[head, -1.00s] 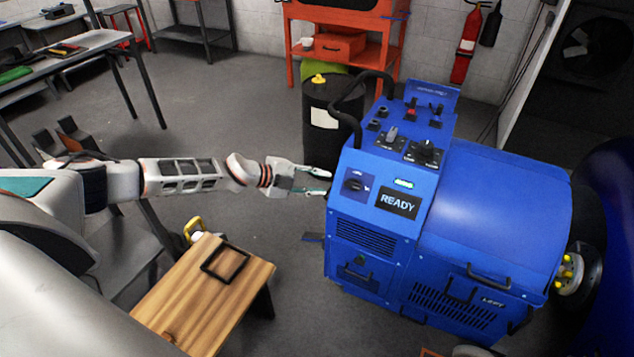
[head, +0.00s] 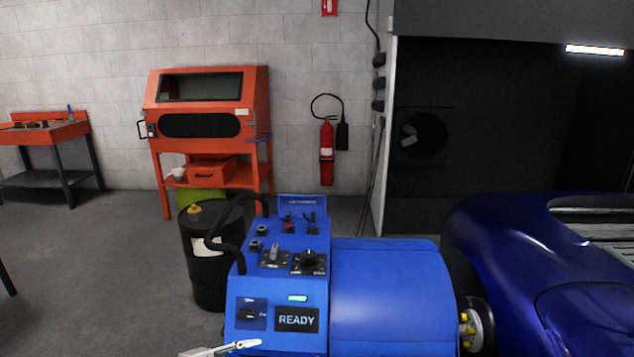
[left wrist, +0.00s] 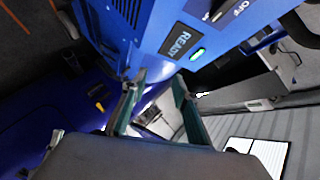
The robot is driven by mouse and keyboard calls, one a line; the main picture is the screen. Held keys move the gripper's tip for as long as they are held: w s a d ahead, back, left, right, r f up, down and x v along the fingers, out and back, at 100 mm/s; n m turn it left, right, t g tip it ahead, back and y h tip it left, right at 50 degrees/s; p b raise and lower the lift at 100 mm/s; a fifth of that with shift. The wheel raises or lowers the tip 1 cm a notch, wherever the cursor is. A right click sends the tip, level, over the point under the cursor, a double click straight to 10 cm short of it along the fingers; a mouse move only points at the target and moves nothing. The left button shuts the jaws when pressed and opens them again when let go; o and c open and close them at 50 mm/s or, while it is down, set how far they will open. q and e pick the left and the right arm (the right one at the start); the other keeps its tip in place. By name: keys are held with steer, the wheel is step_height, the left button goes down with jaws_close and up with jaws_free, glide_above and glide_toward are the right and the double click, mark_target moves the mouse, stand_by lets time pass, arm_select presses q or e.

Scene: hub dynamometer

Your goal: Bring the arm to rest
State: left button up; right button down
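My left gripper (head: 236,347) shows only by its fingers at the bottom edge of the head view, in front of the lower face of the blue dynamometer (head: 385,300). In the left wrist view its two teal-lined fingers (left wrist: 160,78) stand apart with nothing between them. The dynamometer's display (head: 297,319) reads READY below a lit green lamp (head: 297,298). A rotary switch (head: 249,313) is left of the display. The display also shows in the left wrist view (left wrist: 178,42), beyond the fingers. I cannot tell whether the fingers touch the cabinet. My right gripper is not in view.
A black drum (head: 208,270) stands left of the dynamometer, with a black hose (head: 222,248) between them. A blue car (head: 530,265) is close on the right. An orange cabinet (head: 207,120) and a fire extinguisher (head: 327,152) are by the back wall. Floor is free at left.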

arm_select(q)
steer(key=s+d+f+n+t, duration=0.2)
steer(key=s+d+n, duration=0.5)
steer(key=s+d, duration=0.3)
steer(key=s+a+f+n+y, duration=0.3)
steer(key=s+a, duration=0.3)
steer(key=s, duration=0.2)
steer(key=s+a+f+n+y, duration=0.4)
steer(key=s+a+f+n, duration=0.1)
steer(key=s, duration=0.4)
steer(key=shift+s+a+f+n+g, duration=0.2)
steer(key=shift+a+n+g, duration=0.25)
steer(key=shift+a, duration=0.25)
